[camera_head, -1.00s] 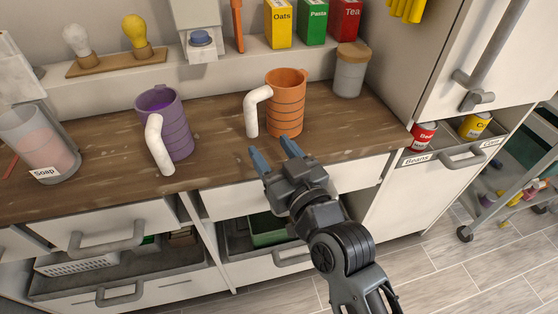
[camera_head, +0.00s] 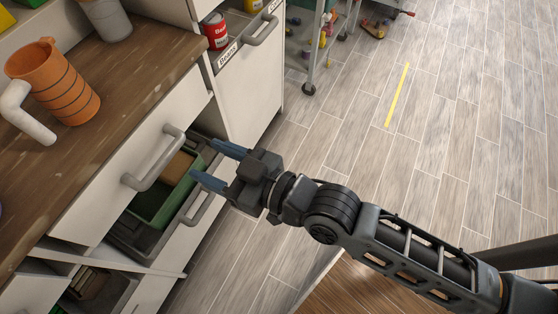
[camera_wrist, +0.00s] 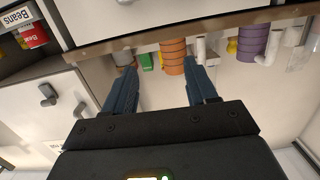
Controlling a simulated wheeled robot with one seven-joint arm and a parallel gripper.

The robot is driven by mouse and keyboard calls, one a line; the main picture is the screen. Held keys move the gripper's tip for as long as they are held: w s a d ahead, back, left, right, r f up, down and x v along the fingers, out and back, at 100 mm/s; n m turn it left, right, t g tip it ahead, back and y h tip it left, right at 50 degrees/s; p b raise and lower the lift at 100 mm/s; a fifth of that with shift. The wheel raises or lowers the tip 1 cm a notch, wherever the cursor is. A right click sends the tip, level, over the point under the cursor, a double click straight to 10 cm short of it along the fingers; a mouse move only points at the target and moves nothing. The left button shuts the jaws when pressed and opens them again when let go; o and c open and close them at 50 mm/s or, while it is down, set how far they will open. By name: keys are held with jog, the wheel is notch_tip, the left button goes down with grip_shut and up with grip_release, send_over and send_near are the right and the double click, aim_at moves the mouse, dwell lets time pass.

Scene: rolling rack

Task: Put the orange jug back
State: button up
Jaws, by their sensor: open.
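The orange jug (camera_head: 62,84) stands upright on the brown wooden counter at the left of the head view, its white handle toward the lower left. In the wrist view the orange jug (camera_wrist: 173,56) shows beyond my fingers, on the counter. My gripper (camera_head: 212,167) is open and empty. It is off the counter's front, over the open lower drawer, apart from the jug. In the wrist view the two blue fingers (camera_wrist: 158,86) are spread wide with nothing between them. A purple jug (camera_wrist: 252,45) stands beside the orange one in the wrist view.
A grey canister (camera_head: 107,18) stands behind the jug. An open drawer (camera_head: 150,226) with a green bin juts out below the counter. A drawer with a red can (camera_head: 216,30) is open further back. A wheeled rack (camera_head: 316,50) stands beyond.

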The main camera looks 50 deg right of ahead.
jog(key=s+d+r+m+h, duration=0.1)
jog(key=s+d+r, duration=0.1)
jog(key=s, duration=0.6)
jog(key=s+d+r+m+h, duration=0.1)
jog(key=s+d+r+h, duration=0.1)
jog(key=s+d, duration=0.3)
jog(key=s+d+r+m+g+h, duration=0.1)
jog(key=s+d+h, duration=0.1)
jog(key=s, duration=1)
jog(key=shift+d+r, duration=0.4)
jog(key=shift+d, duration=0.35)
